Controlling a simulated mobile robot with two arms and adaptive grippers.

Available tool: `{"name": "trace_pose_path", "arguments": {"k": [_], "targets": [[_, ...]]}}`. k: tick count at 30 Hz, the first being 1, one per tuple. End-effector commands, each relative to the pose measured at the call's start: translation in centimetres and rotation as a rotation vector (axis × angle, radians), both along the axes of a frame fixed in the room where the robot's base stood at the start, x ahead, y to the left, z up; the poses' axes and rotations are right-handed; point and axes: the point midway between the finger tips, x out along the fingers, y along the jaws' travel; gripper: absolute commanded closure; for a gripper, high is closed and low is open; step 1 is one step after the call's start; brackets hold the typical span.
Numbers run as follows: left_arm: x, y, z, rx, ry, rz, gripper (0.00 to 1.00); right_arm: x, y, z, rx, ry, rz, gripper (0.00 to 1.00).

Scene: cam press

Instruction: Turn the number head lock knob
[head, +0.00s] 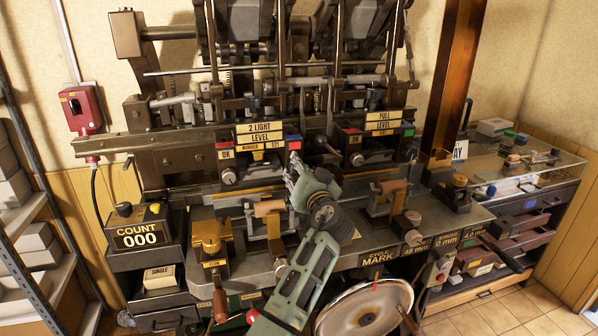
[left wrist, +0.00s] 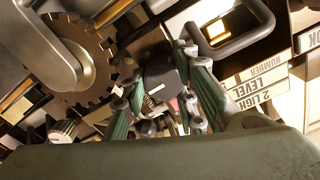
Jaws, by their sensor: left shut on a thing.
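My left gripper (head: 291,170) reaches up to the front of the press, just below and right of the "2 LIGHT LEVEL" sign (head: 261,133). Its fingers also show in the left wrist view (left wrist: 160,112), closed in around a small dark part (left wrist: 157,88) with a pale mark. The gripper is shut on this part, and the fingers hide much of it. I cannot tell for sure that it is the number head lock knob. A "NUMBER" label strip (head: 263,147) sits just left of the gripper. My right gripper is not in view.
A matching panel with a "FULL LEVEL" sign (head: 382,122) and a silver knob (head: 357,158) stands to the right. A wooden-handled clamp (head: 268,208) stands close by, left of my arm. A large round dish (head: 364,311) is low in front. A toothed wheel (left wrist: 75,55) is close in the wrist view.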

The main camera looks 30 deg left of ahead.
Motion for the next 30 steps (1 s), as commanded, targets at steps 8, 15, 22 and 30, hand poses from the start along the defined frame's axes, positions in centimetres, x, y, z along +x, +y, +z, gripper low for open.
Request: {"name": "trace_pose_path", "arguments": {"k": [8,15,22,30], "targets": [[0.1,-0.3,-0.3,0.17,0.202,-0.009,0.99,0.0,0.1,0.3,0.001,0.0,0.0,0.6],[0.0,-0.3,-0.5,0.318,0.378,-0.01,0.99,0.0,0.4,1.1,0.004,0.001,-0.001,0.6],[-0.1,-0.2,-0.7,0.459,0.547,-0.01,0.99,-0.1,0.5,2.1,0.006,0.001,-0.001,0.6],[-0.3,0.0,-0.9,0.624,0.746,-0.01,0.99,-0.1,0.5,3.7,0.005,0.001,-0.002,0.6]]}}
